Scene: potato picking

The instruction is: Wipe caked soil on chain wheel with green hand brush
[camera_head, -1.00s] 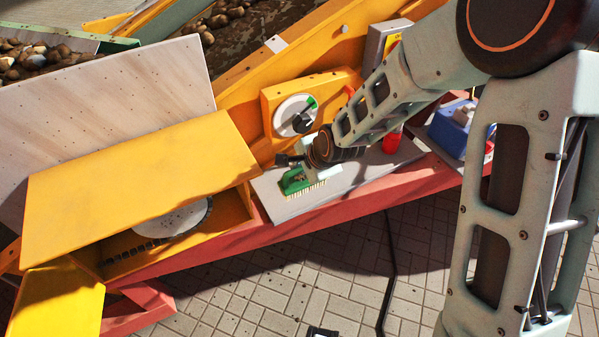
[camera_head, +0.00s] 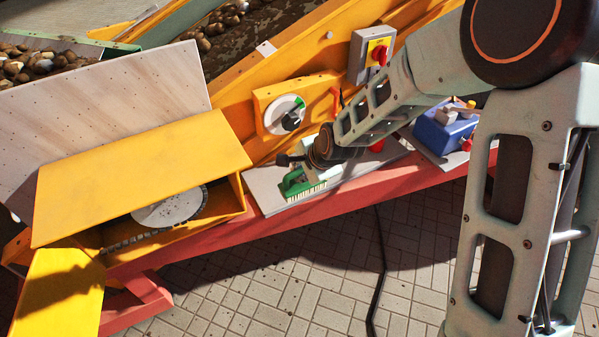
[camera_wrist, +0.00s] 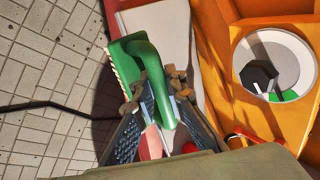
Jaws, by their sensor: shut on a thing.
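The green hand brush (camera_head: 291,184) is at the left end of the grey shelf, with its pale bristles toward the front edge. I cannot tell whether the brush touches the shelf. The chain wheel (camera_head: 170,207) is a pale disc with a dark chain in the open yellow housing, left of the brush. The lid hides part of it, and caked soil on it is not clear to see.
The yellow lid (camera_head: 140,172) stands raised above the housing. A dial (camera_head: 284,115) on a yellow panel is behind my gripper. The grey shelf (camera_head: 265,197) is bounded by a red beam (camera_head: 225,232). A blue box (camera_head: 440,133) stands at the right. A dark cable crosses the paved floor.

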